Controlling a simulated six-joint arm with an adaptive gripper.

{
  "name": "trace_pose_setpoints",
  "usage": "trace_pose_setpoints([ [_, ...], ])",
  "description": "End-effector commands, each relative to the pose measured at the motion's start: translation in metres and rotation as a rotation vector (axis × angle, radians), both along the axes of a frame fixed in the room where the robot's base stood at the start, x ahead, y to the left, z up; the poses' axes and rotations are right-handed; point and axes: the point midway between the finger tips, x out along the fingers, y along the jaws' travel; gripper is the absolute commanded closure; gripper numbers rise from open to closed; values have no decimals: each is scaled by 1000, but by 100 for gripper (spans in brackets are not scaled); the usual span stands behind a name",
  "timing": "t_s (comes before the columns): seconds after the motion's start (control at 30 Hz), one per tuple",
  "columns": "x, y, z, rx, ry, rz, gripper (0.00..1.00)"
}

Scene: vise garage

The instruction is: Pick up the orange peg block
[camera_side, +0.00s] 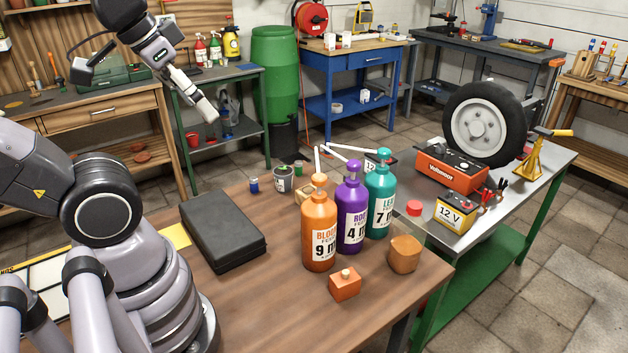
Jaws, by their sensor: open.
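The orange peg block (344,286) is a small orange block with a short pale peg on top. It sits on the brown wooden table near its front edge, in front of the orange bottle (319,240) and left of a rounded brown-orange block (404,254). My gripper (208,112) shows at the upper left, high above the table and far to the left of the peg block. It is open, and I see nothing between its fingers.
Purple (351,215) and teal (380,205) pump bottles stand behind the peg block. A black case (223,230) lies at the table's left. A red cap-like thing (414,208) is at the right. Bare table (270,310) lies left of the peg block.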

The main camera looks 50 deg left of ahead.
Motion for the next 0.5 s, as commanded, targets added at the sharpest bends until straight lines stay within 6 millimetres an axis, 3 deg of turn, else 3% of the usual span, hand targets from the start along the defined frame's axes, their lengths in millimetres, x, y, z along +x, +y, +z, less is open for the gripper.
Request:
trace_pose_setpoints([
  [0.13, 7, -1, -1, -1, 15, -5, 28],
  [0.23, 27, -4, -6, -4, 53, -17, 28],
  [0.37, 70, -14, -23, -5, 130, -44, 28],
  [0.5, 119, -31, -59, -4, 216, -73, 28],
])
